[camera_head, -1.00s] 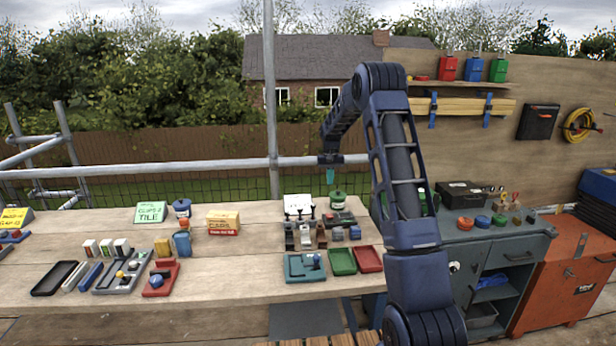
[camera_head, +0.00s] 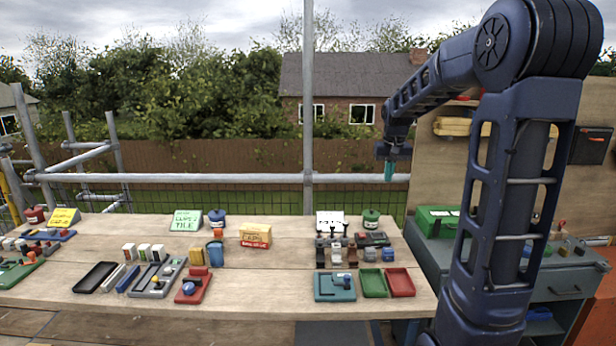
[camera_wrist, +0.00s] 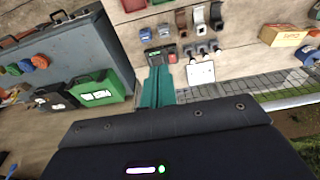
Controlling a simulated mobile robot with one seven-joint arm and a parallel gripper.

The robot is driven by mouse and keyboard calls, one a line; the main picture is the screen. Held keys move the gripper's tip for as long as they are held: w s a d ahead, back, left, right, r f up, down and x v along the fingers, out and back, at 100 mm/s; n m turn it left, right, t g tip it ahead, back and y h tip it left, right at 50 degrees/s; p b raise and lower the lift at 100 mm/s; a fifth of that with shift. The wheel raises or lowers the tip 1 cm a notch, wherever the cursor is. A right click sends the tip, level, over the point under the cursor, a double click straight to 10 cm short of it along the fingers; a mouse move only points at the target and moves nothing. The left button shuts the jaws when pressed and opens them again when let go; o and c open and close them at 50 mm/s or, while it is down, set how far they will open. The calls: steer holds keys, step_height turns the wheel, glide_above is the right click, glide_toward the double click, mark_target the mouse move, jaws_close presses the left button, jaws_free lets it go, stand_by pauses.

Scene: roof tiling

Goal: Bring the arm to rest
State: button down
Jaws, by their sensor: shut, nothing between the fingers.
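My gripper (camera_head: 390,171) hangs in the air at the end of my raised dark blue arm, above and behind the right end of the wooden bench (camera_head: 120,295). Its teal fingers point down in the head view and are together, with nothing between them. In the wrist view the teal fingers (camera_wrist: 158,88) also show closed, with the bench items beyond them. The gripper touches nothing in view.
A steel scaffold pole (camera_head: 308,100) and rail (camera_head: 240,178) stand behind the bench. Trays and small parts lie on the bench, including a red tray (camera_head: 401,283) and a cardboard box (camera_head: 256,235). A green case (camera_head: 440,221) rests on the grey cabinet at right.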

steer(key=s+d+f+t, duration=0.1)
steer(key=s+t, duration=0.1)
steer(key=s, duration=2.7)
steer(key=shift+s+d+t, duration=0.2)
steer(key=shift+s+t, duration=0.1)
steer(key=shift+t, duration=0.1)
